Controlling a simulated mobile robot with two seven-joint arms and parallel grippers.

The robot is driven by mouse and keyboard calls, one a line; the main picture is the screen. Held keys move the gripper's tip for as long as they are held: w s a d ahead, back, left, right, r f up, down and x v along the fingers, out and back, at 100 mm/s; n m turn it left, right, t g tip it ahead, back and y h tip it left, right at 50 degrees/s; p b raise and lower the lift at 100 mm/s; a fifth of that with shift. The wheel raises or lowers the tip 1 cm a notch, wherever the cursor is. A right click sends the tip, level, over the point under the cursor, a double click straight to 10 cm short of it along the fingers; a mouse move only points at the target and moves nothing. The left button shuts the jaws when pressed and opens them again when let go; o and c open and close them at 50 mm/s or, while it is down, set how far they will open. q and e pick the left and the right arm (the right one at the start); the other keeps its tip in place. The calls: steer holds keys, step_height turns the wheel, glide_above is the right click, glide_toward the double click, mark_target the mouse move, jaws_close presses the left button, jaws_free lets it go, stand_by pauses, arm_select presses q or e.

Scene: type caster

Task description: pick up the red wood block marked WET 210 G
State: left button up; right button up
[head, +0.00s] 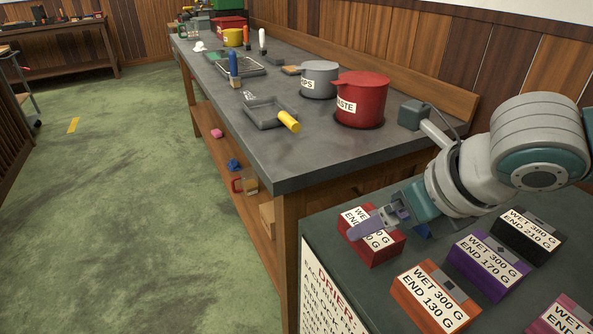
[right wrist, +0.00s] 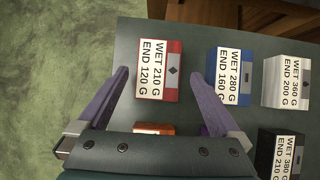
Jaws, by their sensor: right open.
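The red wood block (head: 385,251) stands at the left edge of the dark-topped drier in the head view, partly covered by my right gripper (head: 382,215). In the right wrist view the red block (right wrist: 173,84) reads WET 210 G, END 120 G and lies ahead, between the lines of the two purple fingers. My right gripper (right wrist: 160,80) is open and empty, with one finger on each side of the block's label as seen from the wrist. Whether a finger touches the block I cannot tell. My left gripper is in neither view.
Beside the red block stand a blue block (right wrist: 231,103) and a white block (right wrist: 286,101). Orange (head: 435,297), purple (head: 490,262) and black (head: 529,235) blocks stand nearer or to the right. A workbench (head: 330,155) with a red WASTE pot (head: 362,97) lies behind.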

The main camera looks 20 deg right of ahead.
steer(key=b+x, duration=0.1)
steer(key=x, duration=0.3)
steer(key=shift+a, duration=0.15)
steer(key=shift+c, duration=0.2)
steer(key=c, duration=1.3)
steer(key=shift+r, duration=0.1)
steer(key=shift+c, duration=0.2)
